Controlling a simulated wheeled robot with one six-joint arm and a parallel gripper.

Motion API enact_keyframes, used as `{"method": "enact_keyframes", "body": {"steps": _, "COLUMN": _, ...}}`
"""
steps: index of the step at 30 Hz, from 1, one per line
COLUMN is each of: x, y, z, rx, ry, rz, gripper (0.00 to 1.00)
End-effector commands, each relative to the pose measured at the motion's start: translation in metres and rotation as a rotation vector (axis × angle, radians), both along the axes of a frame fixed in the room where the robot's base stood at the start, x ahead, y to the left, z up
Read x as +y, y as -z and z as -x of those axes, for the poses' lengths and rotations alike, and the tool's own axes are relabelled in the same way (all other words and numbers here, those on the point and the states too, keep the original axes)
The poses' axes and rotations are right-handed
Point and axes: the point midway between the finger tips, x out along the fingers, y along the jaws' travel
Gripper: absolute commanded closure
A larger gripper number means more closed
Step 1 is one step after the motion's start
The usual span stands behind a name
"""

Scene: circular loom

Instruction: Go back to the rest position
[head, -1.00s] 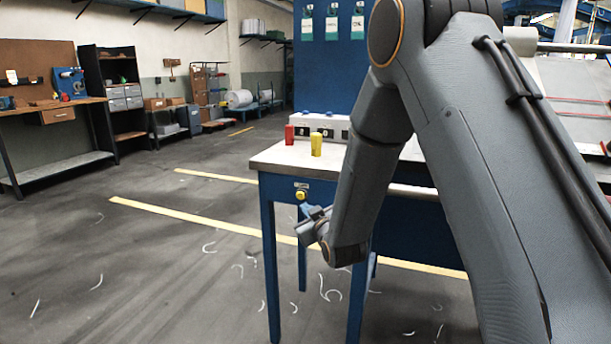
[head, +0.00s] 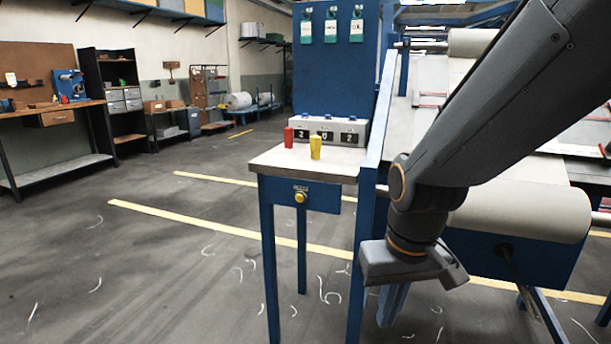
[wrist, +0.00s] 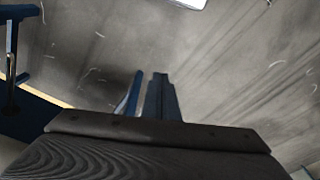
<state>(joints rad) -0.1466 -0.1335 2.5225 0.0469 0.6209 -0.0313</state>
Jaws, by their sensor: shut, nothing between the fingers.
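My gripper (head: 392,306) hangs below my arm in the head view, its fingers pointing down, to the right of the small table's front leg. It is shut and holds nothing. In the wrist view the fingers (wrist: 150,92) stand close together over the bare grey floor. The small table (head: 275,163) has a pale top and blue legs. A red cylinder (head: 288,137) and a yellow cylinder (head: 315,147) stand upright on it, away from my gripper.
A box with number displays (head: 327,130) stands at the table's back, below a blue board (head: 335,85) with three tags. A machine with a large pale roller (head: 525,212) is on the right, close to my arm. The floor at left is open, with yellow lines and scraps.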

Motion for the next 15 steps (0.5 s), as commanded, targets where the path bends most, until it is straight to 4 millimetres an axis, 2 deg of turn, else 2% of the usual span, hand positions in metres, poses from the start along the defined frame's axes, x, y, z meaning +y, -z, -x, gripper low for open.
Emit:
{"method": "enact_keyframes", "body": {"steps": 1, "x": -0.002, "y": -0.003, "z": 0.013, "rx": 0.029, "ry": 0.012, "rz": -0.001, "gripper": 1.00}}
{"method": "enact_keyframes", "body": {"steps": 6, "x": -0.008, "y": -0.010, "z": 0.056, "rx": 0.131, "ry": 0.045, "rz": 0.002, "gripper": 1.00}}
{"method": "enact_keyframes", "body": {"steps": 15, "x": -0.019, "y": -0.029, "z": 0.054, "rx": 0.130, "ry": 0.071, "rz": 0.012, "gripper": 1.00}}
